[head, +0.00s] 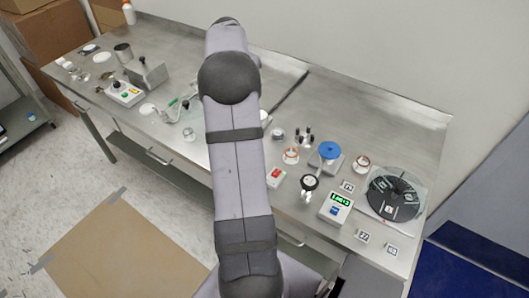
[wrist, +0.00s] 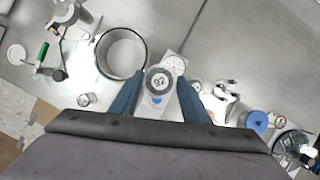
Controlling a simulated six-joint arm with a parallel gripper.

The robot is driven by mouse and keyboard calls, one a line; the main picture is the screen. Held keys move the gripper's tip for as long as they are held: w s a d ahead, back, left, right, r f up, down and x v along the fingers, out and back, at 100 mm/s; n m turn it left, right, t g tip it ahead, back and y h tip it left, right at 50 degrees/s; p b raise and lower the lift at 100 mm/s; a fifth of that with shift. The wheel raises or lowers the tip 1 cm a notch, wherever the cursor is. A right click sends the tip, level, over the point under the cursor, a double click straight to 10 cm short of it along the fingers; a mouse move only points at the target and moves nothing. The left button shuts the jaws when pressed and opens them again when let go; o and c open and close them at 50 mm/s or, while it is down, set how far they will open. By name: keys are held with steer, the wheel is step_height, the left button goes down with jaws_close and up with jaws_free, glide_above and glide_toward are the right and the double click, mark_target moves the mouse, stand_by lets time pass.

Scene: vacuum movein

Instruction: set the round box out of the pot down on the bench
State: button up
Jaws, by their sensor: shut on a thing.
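The round box (wrist: 159,80) is grey-rimmed with a pale numbered top. In the wrist view it sits between the two blue fingers of my gripper (wrist: 158,88), which is shut on it. The pot (wrist: 102,51) is a wide metal ring with an open top, just up and left of the box. The box is outside the pot's rim in this view, and the pot looks empty. How high the box is above the bench (wrist: 225,55) cannot be told. In the head view my arm hides the gripper, the box and the pot.
A white dial (wrist: 175,64) lies close behind the box. A green-handled tool (wrist: 42,52) and a small glass jar (wrist: 86,99) are at left. A blue-topped device (head: 330,150), a display unit (head: 337,207) and a black disc (head: 393,198) stand at right. Bare bench (head: 385,115) lies behind them.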

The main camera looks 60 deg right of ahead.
steer(key=s+a+f+m+g+y, duration=0.1)
steer(key=s+a+f+m+g, duration=0.2)
steer(key=s+m, duration=0.3)
steer(key=s+a+f+m+g+y, duration=0.1)
steer(key=s+a+f+m+g, duration=0.15)
steer(key=s+m, duration=0.4)
steer(key=shift+m, duration=0.95)
steer(key=shift+w+d+f+p, duration=0.1)
steer(key=shift+w+f+p, duration=0.35)
steer(key=shift+f, duration=1.35)
steer(key=shift+w+d+f+p, duration=0.15)
steer(key=shift+f+p, duration=0.35)
steer(key=shift+f, duration=1.3)
steer(key=shift+w+a+f+p, duration=0.1)
steer(key=shift+w+f+p, duration=0.35)
steer(key=shift+f, duration=1.35)
steer(key=shift+f, duration=0.2)
steer(key=o, duration=1)
steer(key=b+v, duration=0.1)
steer(key=v, duration=0.5)
steer(key=b+v, duration=0.2)
steer(key=v, duration=0.4)
steer(key=shift+s+r+b, duration=0.2)
steer(key=shift+b, duration=0.1)
